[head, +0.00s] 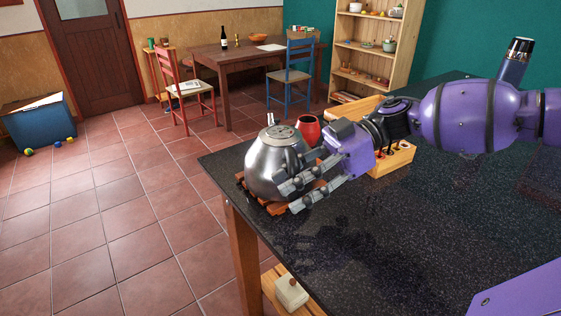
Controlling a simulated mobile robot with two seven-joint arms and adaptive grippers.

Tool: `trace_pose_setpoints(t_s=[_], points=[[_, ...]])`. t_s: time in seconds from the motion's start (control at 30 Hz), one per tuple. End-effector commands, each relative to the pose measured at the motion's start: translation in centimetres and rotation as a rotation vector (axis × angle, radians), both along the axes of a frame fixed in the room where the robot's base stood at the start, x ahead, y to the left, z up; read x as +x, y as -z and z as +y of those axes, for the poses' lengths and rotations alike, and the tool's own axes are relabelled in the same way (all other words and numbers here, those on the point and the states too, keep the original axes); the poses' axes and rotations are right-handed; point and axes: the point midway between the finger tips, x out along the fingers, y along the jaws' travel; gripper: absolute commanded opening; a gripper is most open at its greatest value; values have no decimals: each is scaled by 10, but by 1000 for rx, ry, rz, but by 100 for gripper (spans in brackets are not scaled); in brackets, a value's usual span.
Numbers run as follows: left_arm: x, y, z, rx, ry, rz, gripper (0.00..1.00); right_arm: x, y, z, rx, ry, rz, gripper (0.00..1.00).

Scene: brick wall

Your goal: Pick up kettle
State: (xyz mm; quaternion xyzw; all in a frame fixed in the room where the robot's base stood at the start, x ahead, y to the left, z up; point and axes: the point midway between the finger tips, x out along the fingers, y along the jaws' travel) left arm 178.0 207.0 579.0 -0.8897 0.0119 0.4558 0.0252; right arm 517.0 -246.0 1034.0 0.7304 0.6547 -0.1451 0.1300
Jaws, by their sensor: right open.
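Part of the kettle's right side is hidden by the fingers. My left gripper is not in view.
A red cup (307,131) stands behind the kettle, close to my wrist. A wooden holder (398,159) with utensils sits behind my arm. The counter's front middle is clear. Its left edge lies just beyond the kettle. A dining table (240,53) with chairs stands far back.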

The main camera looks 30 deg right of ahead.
Motion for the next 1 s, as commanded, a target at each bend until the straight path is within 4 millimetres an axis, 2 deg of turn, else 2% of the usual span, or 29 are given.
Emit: trace_pose_setpoints(t_s=[0.2, 0.53, 1.0], points=[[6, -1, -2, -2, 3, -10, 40, 0, 1, 1, 0, 0, 0, 40], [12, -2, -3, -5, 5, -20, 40, 0, 1, 1, 0, 0, -1, 0], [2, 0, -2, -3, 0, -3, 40, 1, -3, 1, 1, -1, -11, 0]])
